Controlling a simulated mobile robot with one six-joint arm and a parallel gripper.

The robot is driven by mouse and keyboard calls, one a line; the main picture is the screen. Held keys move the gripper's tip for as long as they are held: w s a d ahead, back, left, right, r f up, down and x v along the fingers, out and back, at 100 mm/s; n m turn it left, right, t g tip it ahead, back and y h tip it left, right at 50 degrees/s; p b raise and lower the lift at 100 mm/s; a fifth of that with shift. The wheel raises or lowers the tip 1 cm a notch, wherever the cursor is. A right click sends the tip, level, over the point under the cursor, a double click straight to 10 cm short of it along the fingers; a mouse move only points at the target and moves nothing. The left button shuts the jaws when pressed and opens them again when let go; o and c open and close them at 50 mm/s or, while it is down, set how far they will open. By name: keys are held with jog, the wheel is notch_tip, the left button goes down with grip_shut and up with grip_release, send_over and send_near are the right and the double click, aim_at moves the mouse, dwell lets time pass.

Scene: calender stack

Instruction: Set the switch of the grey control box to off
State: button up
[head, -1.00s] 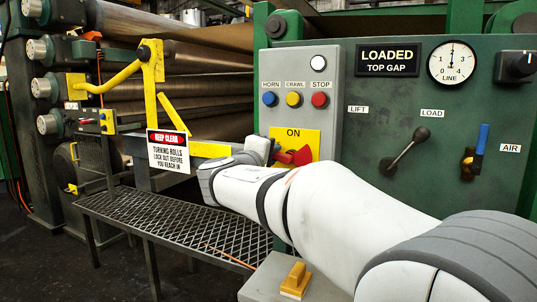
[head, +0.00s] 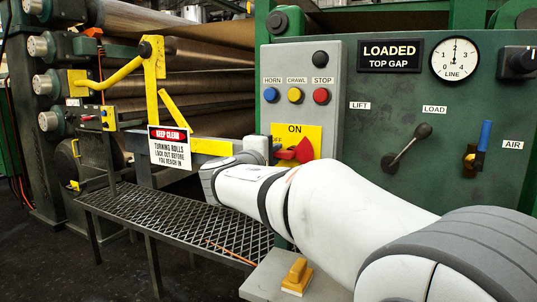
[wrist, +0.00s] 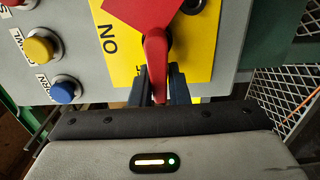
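The grey control box (head: 342,110) stands right of the rolls, with a yellow plate (head: 313,133) marked ON at the top and a partly hidden OFF label at its left. Its red switch (head: 302,150) has its handle pointing left, toward the OFF label. In the wrist view the red handle (wrist: 156,60) points down, beside the partly covered label. My gripper (wrist: 160,88) has a dark finger on each side of the handle and appears shut on it. The arm hides part of the plate in the head view. The lamp (head: 320,57) at the box's top is dark.
Blue, yellow and red buttons (head: 321,96) sit above the switch. A yellow guard bar (head: 154,85) with a warning sign (head: 168,147) stands left, above a mesh step (head: 175,222). A lift lever (head: 408,147) and blue-handled valve (head: 484,136) are on the green panel.

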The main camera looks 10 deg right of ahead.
jog(key=shift+o, duration=0.6)
jog(key=shift+w+d, duration=0.1)
jog(key=shift+d, duration=0.05)
jog(key=shift+o, duration=1.3)
jog(key=shift+a, duration=0.2)
jog(key=p+v, duration=0.1)
jog(key=v, duration=0.6)
jog(key=shift+s, duration=0.35)
jog(key=shift+a, duration=0.1)
